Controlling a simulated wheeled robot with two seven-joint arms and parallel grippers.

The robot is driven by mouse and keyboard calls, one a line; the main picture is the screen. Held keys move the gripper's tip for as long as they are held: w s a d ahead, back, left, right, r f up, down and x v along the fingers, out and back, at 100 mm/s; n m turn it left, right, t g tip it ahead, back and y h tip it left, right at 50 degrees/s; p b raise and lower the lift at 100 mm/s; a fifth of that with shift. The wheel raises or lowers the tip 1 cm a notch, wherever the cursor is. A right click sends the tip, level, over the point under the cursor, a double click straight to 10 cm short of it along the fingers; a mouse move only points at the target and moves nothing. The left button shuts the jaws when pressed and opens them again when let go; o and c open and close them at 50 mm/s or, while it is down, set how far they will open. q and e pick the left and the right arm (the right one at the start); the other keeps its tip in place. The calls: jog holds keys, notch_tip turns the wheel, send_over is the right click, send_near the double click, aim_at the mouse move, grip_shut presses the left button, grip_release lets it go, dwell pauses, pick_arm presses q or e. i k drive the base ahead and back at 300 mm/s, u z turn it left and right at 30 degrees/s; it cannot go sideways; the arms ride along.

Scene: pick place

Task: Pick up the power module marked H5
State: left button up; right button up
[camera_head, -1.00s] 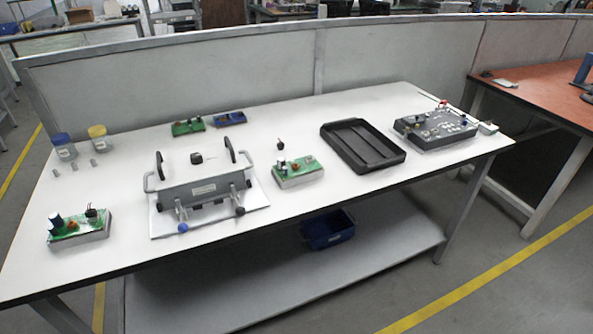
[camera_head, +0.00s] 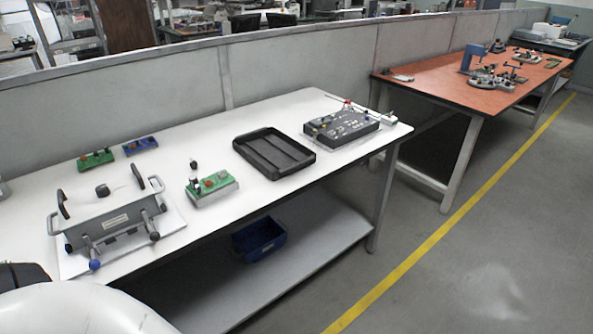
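No H5 marking is readable, so I cannot tell which module it names. A green circuit module on a light base (camera_head: 212,188) stands on the white table (camera_head: 260,215), between the grey fixture and the black tray. A smaller green module (camera_head: 96,158) and a blue module (camera_head: 140,146) lie at the back left of the table. A white and dark part of my arm covers the lower left corner. Neither gripper shows.
A grey fixture with handles (camera_head: 110,222) stands at the left. An empty black tray (camera_head: 273,152) and a dark grey panel with knobs (camera_head: 341,124) are at the right. A blue bin (camera_head: 259,238) sits on the lower shelf. A red-topped table (camera_head: 470,78) stands beyond; floor at right is clear.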

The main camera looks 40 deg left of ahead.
aim_at(205, 190)
jog(key=z, duration=0.3)
jog(key=i, duration=1.4)
jog(key=u, duration=3.25)
